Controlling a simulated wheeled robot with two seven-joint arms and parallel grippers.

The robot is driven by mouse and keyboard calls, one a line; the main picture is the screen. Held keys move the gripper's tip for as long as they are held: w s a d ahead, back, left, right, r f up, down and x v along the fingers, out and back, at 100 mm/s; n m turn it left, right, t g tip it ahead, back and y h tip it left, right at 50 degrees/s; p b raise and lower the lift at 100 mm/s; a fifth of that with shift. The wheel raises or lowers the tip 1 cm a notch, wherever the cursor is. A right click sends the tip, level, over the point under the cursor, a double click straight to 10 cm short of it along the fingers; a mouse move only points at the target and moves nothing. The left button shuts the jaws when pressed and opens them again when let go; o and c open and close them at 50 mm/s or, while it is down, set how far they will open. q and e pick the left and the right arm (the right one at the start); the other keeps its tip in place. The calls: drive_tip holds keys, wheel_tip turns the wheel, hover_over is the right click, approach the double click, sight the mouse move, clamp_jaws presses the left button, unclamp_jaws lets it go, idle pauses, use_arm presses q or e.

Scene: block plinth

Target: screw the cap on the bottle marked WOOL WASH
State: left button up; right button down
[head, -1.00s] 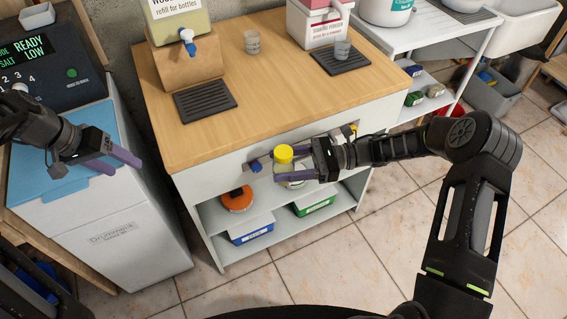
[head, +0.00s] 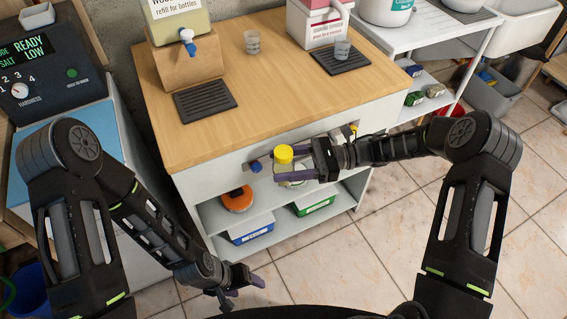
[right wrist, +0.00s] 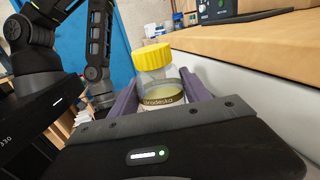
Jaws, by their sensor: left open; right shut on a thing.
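A clear bottle (head: 291,176) with a yellow cap (head: 284,154) on its top is between the fingers of my right gripper (head: 281,167), in front of the bench. My right gripper is shut on this bottle. In the right wrist view the bottle (right wrist: 158,84) stands about upright between the purple fingers, with the yellow cap (right wrist: 152,57) on its mouth. Its partly hidden label seems to read "oradeska"; I see no WOOL WASH marking. I cannot tell how tight the cap sits. My left gripper (head: 243,291) is open and empty, low in front of the bench, left of the bottle.
The wooden bench (head: 270,90) bears a refill dispenser (head: 180,25), two dark drip mats and two small clear cups. Shelves below hold an orange-lidded tub (head: 237,199), a blue box (head: 250,230) and a green box (head: 315,203). The bench's front edge is close behind the bottle.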

use_arm(q)
drive_tip(key=shift+s+d, duration=0.15)
drive_tip(key=shift+d, duration=0.05)
use_arm(e)
drive_tip(key=shift+d, duration=0.1)
drive_tip(key=shift+d+f+m+t, duration=0.25)
drive_tip(key=shift+d+m+t, duration=0.15)
drive_tip(key=shift+d, duration=0.2)
drive_tip(key=s+d+r+m+t+h, duration=0.2)
drive_tip(key=d+m+t, duration=0.5)
drive_tip(key=d+t, duration=0.4)
drive_tip(key=d+h, duration=0.1)
drive_tip(key=d, duration=0.2)
drive_tip(key=shift+r, duration=0.3)
use_arm(q)
drive_tip(key=shift+c, duration=0.6)
